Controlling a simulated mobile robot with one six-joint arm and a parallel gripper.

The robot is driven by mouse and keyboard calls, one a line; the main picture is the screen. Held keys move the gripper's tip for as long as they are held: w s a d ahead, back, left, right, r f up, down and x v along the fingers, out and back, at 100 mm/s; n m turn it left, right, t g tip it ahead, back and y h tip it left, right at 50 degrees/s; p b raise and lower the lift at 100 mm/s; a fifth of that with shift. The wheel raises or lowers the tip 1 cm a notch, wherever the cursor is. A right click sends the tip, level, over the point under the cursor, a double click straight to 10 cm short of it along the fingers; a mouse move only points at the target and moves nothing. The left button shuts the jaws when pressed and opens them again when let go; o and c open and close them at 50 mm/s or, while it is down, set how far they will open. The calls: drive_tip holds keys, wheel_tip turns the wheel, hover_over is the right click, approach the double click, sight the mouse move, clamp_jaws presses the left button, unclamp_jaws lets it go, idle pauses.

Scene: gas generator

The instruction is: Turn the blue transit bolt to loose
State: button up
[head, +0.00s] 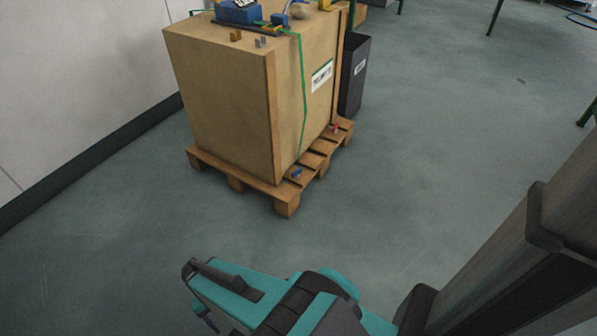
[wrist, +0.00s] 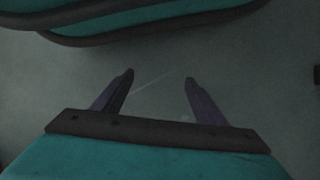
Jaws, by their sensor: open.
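The blue transit bolt (head: 297,172) is a small blue piece on the near right part of the wooden pallet (head: 287,205), beside the foot of the big cardboard box (head: 222,105). It is too small to tell how it is turned. In the head view my folded arm is at the bottom, well apart from the pallet. The bolt does not show in the wrist view.
A red piece (head: 335,127) sits farther back on the same pallet. Blue tools (head: 238,12) lie on the box, and a green strap (head: 303,100) runs down its side. A dark bin (head: 354,75) stands behind.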

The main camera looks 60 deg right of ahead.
drive_tip(key=w+d+r+m+t+b, duration=0.1)
drive_tip(key=w+d+r+m+t, duration=0.1)
drive_tip(key=w+d+m, duration=0.55)
drive_tip(key=w+d+r+m+t+y+b, duration=0.1)
drive_tip(key=w+d+m, duration=0.35)
drive_tip(key=d, duration=0.65)
drive_tip(key=w+d+r+m+t, duration=0.2)
drive_tip(key=w+d+m, duration=0.35)
drive_tip(key=d, duration=0.35)
drive_tip(key=s+d+r+m+t+h+b, duration=0.1)
drive_tip(key=s+d+r+m, duration=0.2)
drive_tip(key=d, duration=0.9)
drive_tip(key=s+d+r+m+t+h, duration=0.1)
drive_tip(key=s+d+r+m, duration=0.2)
drive_tip(key=d, duration=1)
drive_tip(key=s+d+r+m+t+h+b, duration=0.1)
drive_tip(key=s+d+r+m, duration=0.2)
drive_tip(key=d+r+m, duration=0.5)
drive_tip(key=d+m, duration=0.3)
drive_tip(key=d, duration=0.1)
drive_tip(key=shift+s+d+r+t+b, duration=0.3)
drive_tip(key=shift+s+d, duration=0.05)
drive_tip(key=shift+d, duration=0.05)
drive_tip(key=shift+f+m, duration=0.1)
drive_tip(key=shift+m, duration=0.15)
